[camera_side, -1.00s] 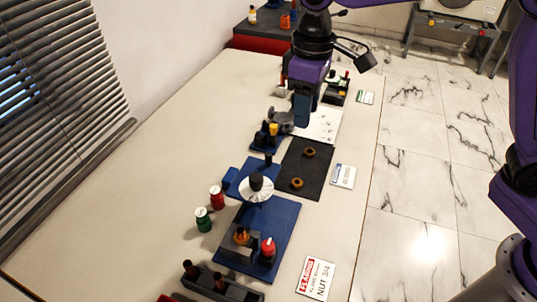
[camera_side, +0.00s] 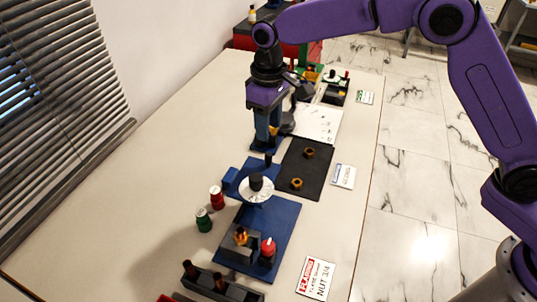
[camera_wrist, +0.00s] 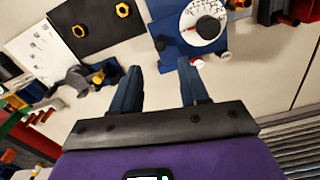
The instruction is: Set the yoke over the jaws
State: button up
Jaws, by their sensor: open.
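My gripper (camera_side: 268,143) hangs over the table beside a grey rounded metal piece (camera_side: 287,122), which may be the yoke. In the wrist view my gripper (camera_wrist: 161,76) has its fingers spread, with only bare table between the tips. The grey piece (camera_wrist: 76,78) lies left of the fingers there, apart from them. A small blue fixture with a yellow knob (camera_wrist: 98,78) stands next to it; in the side view my fingers mostly hide that fixture. I cannot tell for sure which part is the jaws.
A black mat (camera_side: 306,170) with two brass nuts lies right of the gripper. A white dial (camera_side: 256,190) on a blue plate stands nearer the camera, with red (camera_side: 216,197) and green (camera_side: 203,219) cans beside it. A white printed sheet (camera_side: 320,120) lies behind the mat. The table's left side is clear.

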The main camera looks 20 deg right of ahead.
aim_at(269, 154)
notch_tip(269, 154, down, 10)
jog(key=shift+f, duration=0.1)
jog(key=shift+c, duration=0.2)
grip_shut()
jog(key=s+a, duration=0.7)
jog(key=shift+s+a, duration=0.15)
